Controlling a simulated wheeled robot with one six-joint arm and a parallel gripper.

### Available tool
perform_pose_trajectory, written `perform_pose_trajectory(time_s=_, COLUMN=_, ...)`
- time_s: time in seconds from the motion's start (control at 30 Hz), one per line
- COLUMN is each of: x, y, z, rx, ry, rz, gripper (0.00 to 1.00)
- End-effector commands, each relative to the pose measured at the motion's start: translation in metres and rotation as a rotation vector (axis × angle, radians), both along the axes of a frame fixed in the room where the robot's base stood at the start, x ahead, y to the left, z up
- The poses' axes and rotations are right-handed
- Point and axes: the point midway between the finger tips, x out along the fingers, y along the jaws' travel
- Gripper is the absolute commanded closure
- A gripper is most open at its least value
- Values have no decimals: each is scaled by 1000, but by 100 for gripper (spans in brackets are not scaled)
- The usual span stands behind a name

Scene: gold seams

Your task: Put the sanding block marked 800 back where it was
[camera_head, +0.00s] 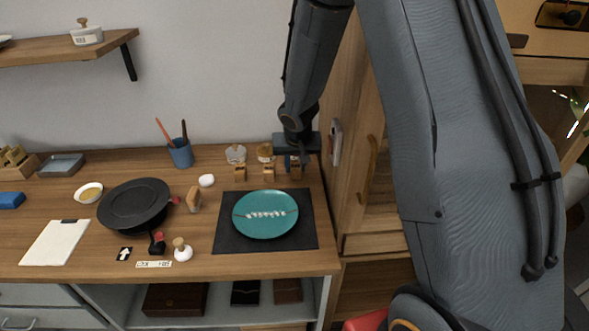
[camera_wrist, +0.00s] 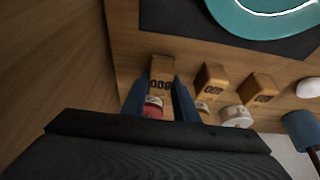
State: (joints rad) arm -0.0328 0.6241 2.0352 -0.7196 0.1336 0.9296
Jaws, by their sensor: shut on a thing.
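My gripper (camera_head: 295,163) points down at the back right of the bench. In the wrist view its two blue fingers (camera_wrist: 160,98) are shut on a wooden sanding block (camera_wrist: 161,68) with a dark number; I cannot read its first digit surely. The held block also shows under the gripper in the head view (camera_head: 295,173). It is in line with two similar blocks, a middle one (camera_wrist: 213,80) and an outer one (camera_wrist: 260,88), both also numbered. Whether the held block touches the bench is not clear.
Two jars (camera_head: 236,154) (camera_head: 265,151) stand behind the blocks. A teal plate (camera_head: 272,222) lies on a dark mat (camera_head: 232,243) in front. A blue cup with brushes (camera_head: 180,153) stands left. A wooden cabinet (camera_head: 352,150) rises close on the right.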

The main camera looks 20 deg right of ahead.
Motion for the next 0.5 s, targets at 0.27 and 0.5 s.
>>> perform_pose_trajectory(time_s=0.27, x=0, y=1, z=-5, rx=1, ry=-1, rz=3, gripper=91)
perform_pose_trajectory(time_s=0.5, x=1, y=1, z=-8, rx=1, ry=-1, rz=2, gripper=91)
